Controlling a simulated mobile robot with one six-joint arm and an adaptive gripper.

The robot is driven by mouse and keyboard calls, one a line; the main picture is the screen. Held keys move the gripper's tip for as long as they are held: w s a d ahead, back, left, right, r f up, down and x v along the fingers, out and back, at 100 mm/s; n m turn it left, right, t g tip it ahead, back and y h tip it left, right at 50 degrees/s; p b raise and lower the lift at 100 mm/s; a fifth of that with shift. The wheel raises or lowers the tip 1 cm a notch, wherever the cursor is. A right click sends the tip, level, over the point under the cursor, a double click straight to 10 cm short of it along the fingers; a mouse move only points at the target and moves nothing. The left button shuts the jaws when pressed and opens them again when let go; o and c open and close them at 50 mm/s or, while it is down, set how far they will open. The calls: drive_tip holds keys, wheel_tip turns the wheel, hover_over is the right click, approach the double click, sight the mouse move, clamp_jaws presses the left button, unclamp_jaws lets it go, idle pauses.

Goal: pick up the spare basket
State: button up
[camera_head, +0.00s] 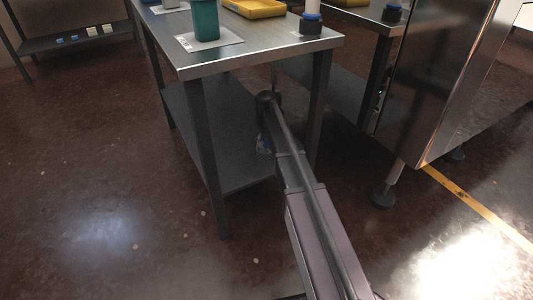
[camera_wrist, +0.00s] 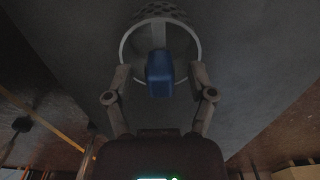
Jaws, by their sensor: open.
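In the wrist view a round basket with a pale rim (camera_wrist: 124,48) and a perforated wall stands on a dark grey surface, probably the table's lower shelf (camera_head: 215,130). A blue block-like part (camera_wrist: 160,75) on a grey stem shows at its near side, perhaps its handle. My gripper (camera_wrist: 159,80) is open, with one finger on each side of the blue part and a gap to both. Whether a finger touches the rim I cannot tell. In the head view my arm reaches in under the tabletop and hides the basket and most of the gripper.
The steel tabletop (camera_head: 262,52) is above my arm, with a table leg (camera_head: 319,105) close on the right. On top are a teal container (camera_head: 205,20), a yellow tray (camera_head: 254,8) and a blue-and-black piece (camera_head: 311,25). A steel cabinet (camera_head: 440,75) stands at right. The left floor is clear.

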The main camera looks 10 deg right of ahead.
idle(0.5)
clamp_jaws()
drive_tip(key=shift+r, duration=0.2)
wheel_tip(320, 180, up, 4)
drive_tip(key=p, duration=0.4)
drive_tip(key=shift+f, duration=0.2)
drive_tip(key=s+r+p, duration=0.1)
drive_tip(key=s, duration=1.5)
drive_tip(key=shift+a, duration=0.35)
drive_tip(key=shift+r, duration=0.15)
